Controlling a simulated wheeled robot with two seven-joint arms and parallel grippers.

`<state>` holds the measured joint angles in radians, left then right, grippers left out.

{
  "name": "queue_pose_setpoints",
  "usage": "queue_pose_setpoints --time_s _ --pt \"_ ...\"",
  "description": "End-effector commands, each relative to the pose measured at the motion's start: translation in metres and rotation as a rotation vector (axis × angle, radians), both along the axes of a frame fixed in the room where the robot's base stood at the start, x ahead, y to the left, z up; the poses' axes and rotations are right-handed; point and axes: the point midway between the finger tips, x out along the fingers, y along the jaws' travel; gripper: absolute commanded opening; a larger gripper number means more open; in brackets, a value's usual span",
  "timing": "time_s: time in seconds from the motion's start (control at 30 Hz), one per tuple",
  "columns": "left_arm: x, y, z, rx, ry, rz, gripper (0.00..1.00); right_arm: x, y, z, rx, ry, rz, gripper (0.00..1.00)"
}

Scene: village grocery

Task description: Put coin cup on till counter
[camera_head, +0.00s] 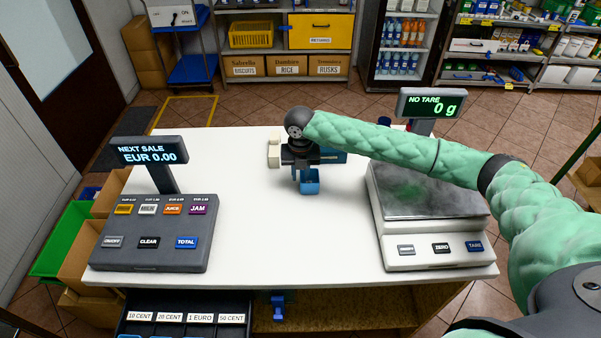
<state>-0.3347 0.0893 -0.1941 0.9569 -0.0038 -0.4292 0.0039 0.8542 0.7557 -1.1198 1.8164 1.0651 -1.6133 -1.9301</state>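The small blue coin cup (309,187) is over the middle of the white till counter (270,225), upright. My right gripper (303,174) points down right at the cup, with a dark finger at the cup's left rim. I cannot tell whether the fingers are shut on the rim or just beside it, nor whether the cup's base touches the counter. My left gripper is out of view.
The till (155,235) stands at the counter's left and the scale (435,245), reading 0 g, at its right, under my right arm. A cream object (274,150) and a blue object (333,157) sit behind the gripper. An open coin drawer (185,329) is below; the counter's front middle is clear.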

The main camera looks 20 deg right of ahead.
Motion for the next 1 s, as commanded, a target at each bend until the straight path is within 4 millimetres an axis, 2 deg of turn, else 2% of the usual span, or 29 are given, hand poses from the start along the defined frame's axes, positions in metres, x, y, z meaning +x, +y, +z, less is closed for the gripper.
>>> queue_pose_setpoints --time_s 0.23,0.33,0.43,0.6,1.0 --pt "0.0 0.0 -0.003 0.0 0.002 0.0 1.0 0.001 0.0 0.004 0.001 -0.001 0.0 0.23" --pt "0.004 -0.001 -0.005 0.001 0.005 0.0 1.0 0.001 0.0 0.013 0.002 -0.002 0.0 0.23" --pt "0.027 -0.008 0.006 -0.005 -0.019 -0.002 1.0 0.001 0.0 0.028 0.001 -0.004 0.0 0.23" --pt "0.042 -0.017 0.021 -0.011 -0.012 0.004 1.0 0.001 0.0 0.056 0.001 -0.003 0.001 0.23" --pt "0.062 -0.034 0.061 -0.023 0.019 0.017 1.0 0.001 0.0 0.11 0.001 -0.001 0.0 0.23"
